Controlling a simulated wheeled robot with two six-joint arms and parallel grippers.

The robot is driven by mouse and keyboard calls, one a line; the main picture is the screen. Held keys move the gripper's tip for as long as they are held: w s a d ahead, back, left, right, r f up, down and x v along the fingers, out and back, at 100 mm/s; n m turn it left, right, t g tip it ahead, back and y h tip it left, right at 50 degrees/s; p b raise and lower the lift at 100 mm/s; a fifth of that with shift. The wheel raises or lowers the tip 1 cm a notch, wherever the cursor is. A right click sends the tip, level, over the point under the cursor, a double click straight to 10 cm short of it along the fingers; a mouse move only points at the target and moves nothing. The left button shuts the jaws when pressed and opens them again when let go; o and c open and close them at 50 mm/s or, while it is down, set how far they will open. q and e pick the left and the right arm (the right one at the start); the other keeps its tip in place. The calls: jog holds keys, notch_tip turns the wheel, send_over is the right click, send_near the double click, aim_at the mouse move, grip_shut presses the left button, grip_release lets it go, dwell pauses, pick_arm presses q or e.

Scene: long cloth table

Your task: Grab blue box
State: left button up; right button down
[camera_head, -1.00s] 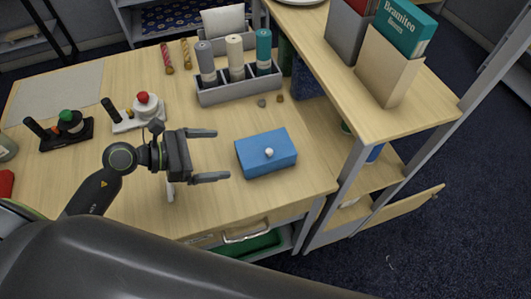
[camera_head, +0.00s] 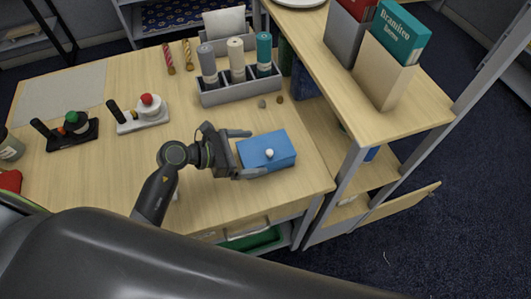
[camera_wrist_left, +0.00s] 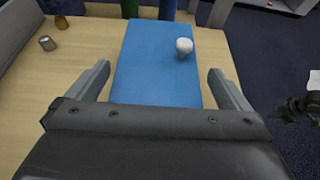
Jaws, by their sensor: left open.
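The blue box (camera_head: 262,160) lies on the wooden table near its right front edge, with a white knob (camera_head: 269,153) on its top. My left gripper (camera_head: 246,154) is open and points right, with its fingertips at the left end of the box. In the left wrist view, the blue box (camera_wrist_left: 155,60) extends between the two open fingers (camera_wrist_left: 168,84), with a gap on the left side.
A grey holder (camera_head: 240,90) with several rolls stands behind the box. Two small pieces (camera_head: 271,101) lie between them. A raised shelf (camera_head: 345,95) with books is close on the right. Two switch-like devices stand left; the table's middle is clear.

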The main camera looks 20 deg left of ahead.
aim_at(257, 151)
pick_arm(q)
jog(key=shift+p+x, duration=0.5)
jog(key=shift+x, duration=1.35)
jog(key=shift+a, duration=0.1)
jog(key=shift+c, duration=0.3)
jog(key=c, duration=0.8)
